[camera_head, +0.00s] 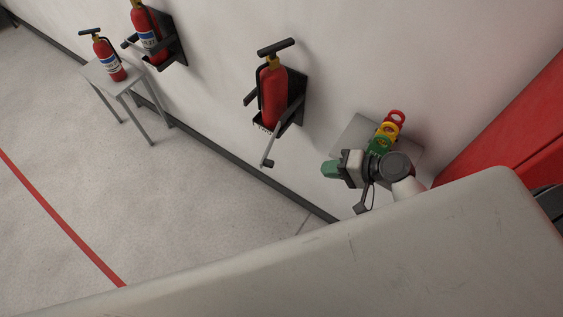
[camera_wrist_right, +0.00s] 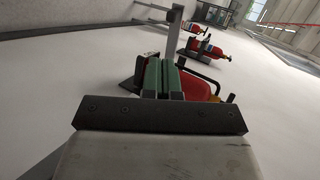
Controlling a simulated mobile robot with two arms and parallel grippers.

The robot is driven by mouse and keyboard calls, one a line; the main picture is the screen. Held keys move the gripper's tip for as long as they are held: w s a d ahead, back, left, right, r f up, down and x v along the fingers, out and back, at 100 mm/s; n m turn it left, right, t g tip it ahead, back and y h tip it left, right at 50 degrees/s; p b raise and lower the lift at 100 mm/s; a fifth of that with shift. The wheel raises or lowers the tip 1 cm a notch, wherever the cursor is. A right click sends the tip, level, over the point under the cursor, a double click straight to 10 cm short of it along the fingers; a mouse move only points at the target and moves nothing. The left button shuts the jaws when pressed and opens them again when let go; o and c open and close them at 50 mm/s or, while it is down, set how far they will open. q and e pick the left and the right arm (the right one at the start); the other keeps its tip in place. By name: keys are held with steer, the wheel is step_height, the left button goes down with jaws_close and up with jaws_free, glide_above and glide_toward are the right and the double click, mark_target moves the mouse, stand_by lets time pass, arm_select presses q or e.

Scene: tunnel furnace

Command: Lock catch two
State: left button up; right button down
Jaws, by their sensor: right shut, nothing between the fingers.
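A red fire extinguisher (camera_head: 272,95) sits upright in a black wall bracket (camera_head: 294,98) in the middle of the head view. A grey catch bar (camera_head: 271,145) with a dark end sticks out from this bracket, away from the wall. My right gripper (camera_head: 330,169) has green fingers, is shut and empty, and is to the right of the bar, apart from it. In the right wrist view the shut fingers (camera_wrist_right: 163,78) point toward the bar (camera_wrist_right: 173,35), with the red extinguisher (camera_wrist_right: 198,88) partly hidden behind them. My left gripper is not in view.
Another extinguisher (camera_head: 148,35) hangs in a bracket (camera_head: 170,45) farther left, and one (camera_head: 106,58) stands on a grey stool (camera_head: 95,72). A red cabinet (camera_head: 510,120) is at right.

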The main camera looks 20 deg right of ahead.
steer(key=r+b+x, duration=0.1)
steer(key=b+x, duration=0.4)
steer(key=x, duration=0.8)
steer(key=shift+w+a+r+b, duration=0.25)
steer(key=shift+w+a+b, duration=0.15)
steer(key=shift+a, duration=0.15)
